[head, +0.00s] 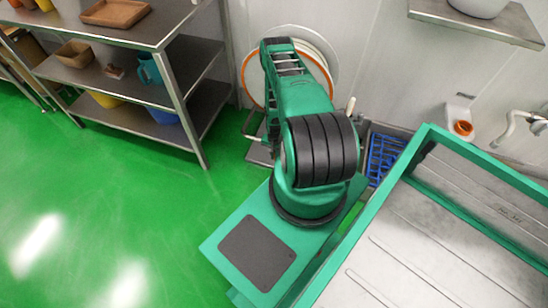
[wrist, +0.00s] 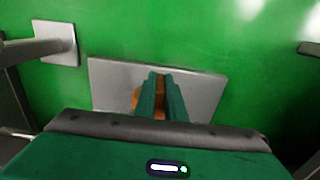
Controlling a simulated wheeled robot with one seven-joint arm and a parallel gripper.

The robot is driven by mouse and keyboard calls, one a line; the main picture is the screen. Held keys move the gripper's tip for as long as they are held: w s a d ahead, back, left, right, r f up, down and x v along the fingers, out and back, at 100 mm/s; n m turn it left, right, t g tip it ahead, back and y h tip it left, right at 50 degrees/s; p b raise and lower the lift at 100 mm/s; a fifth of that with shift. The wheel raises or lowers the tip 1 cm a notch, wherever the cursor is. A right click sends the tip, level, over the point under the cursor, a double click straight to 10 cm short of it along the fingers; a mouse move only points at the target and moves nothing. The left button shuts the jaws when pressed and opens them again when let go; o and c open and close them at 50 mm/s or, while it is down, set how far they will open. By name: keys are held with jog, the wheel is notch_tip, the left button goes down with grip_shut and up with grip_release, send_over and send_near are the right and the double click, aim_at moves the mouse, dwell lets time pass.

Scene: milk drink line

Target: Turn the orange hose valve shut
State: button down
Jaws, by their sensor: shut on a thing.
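In the wrist view the two green fingers of my gripper (wrist: 165,78) are close together, shut on the orange hose valve (wrist: 160,88). A narrow strip of orange shows between the fingers, and a rounded orange part shows just left of them. The rest of the valve is hidden by the fingers and my gripper body. A grey plate (wrist: 207,94) lies behind the fingers. In the head view my own arm hides the gripper and the valve. A round hose reel with an orange hose (head: 248,83) shows on the wall behind my arm.
A metal shelf rack (head: 184,105) with tubs stands at the left. A blue rack (head: 384,158) is right of my arm. A wall shelf (head: 475,22) and a tap (head: 512,124) are at the upper right. Green floor is clear at the lower left.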

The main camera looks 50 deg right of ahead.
dwell(0.3)
jog(key=c, duration=1.8)
grip_release()
notch_tip(320, 180, up, 11)
jog(key=shift+s+f, duration=0.1)
jog(key=shift+f, duration=0.05)
